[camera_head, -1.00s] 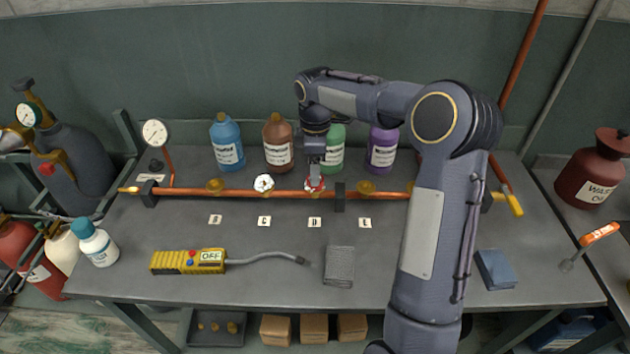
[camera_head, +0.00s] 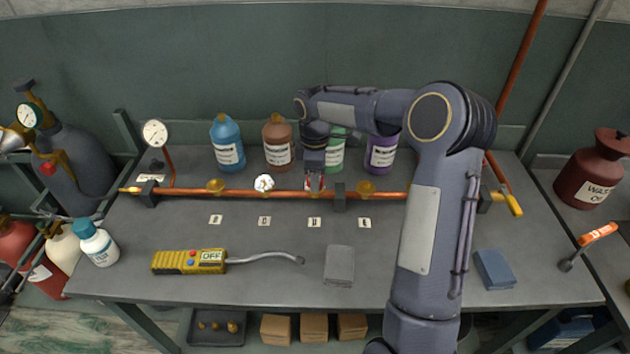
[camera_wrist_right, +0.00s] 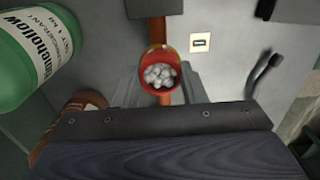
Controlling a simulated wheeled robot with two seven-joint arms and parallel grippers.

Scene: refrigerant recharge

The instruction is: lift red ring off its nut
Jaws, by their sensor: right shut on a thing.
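The red ring (camera_wrist_right: 158,54) shows in the right wrist view as a round red rim around a clump of white foam (camera_wrist_right: 160,75). The nut under the foam is hidden. My right gripper (camera_wrist_right: 159,80) has a grey finger on each side of the ring and is shut on it. In the head view my right gripper (camera_head: 315,184) is low at the copper pipe (camera_head: 290,194), above the third label from the left, and mostly covers the ring there. Whether the ring is clear of the nut cannot be told. My left gripper is not in view.
White foam (camera_head: 264,182) also sits on the pipe left of my gripper; brass nuts (camera_head: 216,186) (camera_head: 367,187) show farther along. Brown (camera_head: 278,150), green (camera_head: 336,155) and purple (camera_head: 382,155) bottles stand behind. A yellow detector (camera_head: 190,261) lies in front.

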